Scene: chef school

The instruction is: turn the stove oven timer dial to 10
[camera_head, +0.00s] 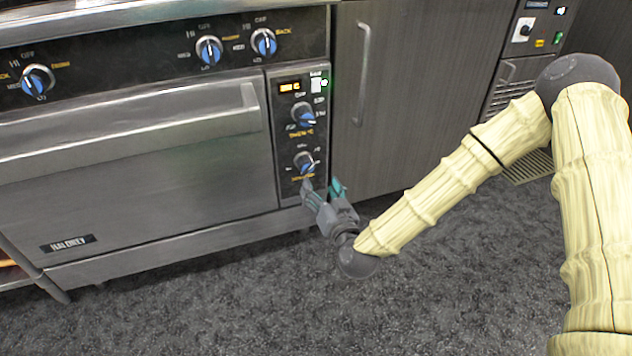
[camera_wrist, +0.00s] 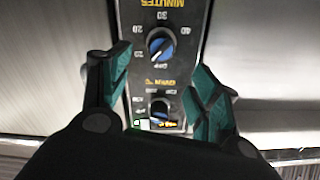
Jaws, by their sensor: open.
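The timer dial (camera_head: 304,161) is the lower blue-and-black knob on the oven's narrow control panel, with a yellow label below it. In the wrist view the panel appears upside down, and the timer dial (camera_wrist: 160,43) sits between the fingertips' lines, near the word MINUTES and numbers such as 20, 30 and 40. Its exact pointer setting is hard to read. My gripper (camera_head: 322,189) is open and empty, just below and in front of the dial. In the wrist view my gripper (camera_wrist: 157,65) has a teal finger on each side of the panel, apart from the dial.
The oven temperature dial (camera_head: 303,113) is above the timer dial, under a lit display (camera_head: 290,87). The oven door (camera_head: 140,140) with its long handle is left, and a grey cabinet door (camera_head: 420,90) is right. Three burner knobs line the top. The carpet in front is clear.

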